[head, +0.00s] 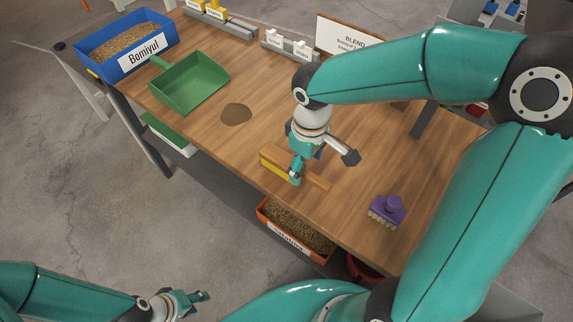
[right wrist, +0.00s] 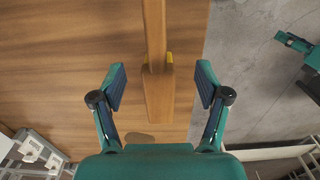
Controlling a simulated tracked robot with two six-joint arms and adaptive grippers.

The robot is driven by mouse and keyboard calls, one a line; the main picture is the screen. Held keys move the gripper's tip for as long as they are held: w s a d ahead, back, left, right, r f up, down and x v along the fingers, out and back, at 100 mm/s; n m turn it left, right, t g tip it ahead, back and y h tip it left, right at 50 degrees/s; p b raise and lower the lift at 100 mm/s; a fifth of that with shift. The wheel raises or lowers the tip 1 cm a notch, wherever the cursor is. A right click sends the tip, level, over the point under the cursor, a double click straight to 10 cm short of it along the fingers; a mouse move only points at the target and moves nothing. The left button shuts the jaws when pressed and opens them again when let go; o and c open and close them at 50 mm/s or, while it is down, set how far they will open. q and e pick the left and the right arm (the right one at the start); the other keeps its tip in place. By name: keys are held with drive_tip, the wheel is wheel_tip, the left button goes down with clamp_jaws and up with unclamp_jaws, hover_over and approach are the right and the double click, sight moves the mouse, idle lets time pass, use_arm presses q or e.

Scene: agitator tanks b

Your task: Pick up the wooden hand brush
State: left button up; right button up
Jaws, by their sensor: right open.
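The wooden hand brush lies on the wooden table, its yellow bristles (head: 273,168) showing at the table's near edge and its handle (head: 318,181) pointing right. My right gripper (head: 323,167) is over the brush, partly hiding it. In the right wrist view the brush (right wrist: 158,98) lies between the two open fingers of my right gripper (right wrist: 160,88), with a gap on each side. My left gripper (head: 195,299) is low at the left, away from the table; its finger opening is too small to judge.
A green dustpan (head: 190,82) and a brown patch (head: 236,113) lie left of the brush. A purple brush (head: 387,210) stands to the right. A blue grain bin (head: 124,42) is at the far left. An orange grain bin (head: 298,241) sits below the table edge.

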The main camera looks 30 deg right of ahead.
sight(304, 171)
drive_tip(key=f, duration=0.5)
drive_tip(key=shift+w, duration=0.35)
drive_tip(key=shift+c, duration=0.3)
drive_tip(key=c, duration=1.3)
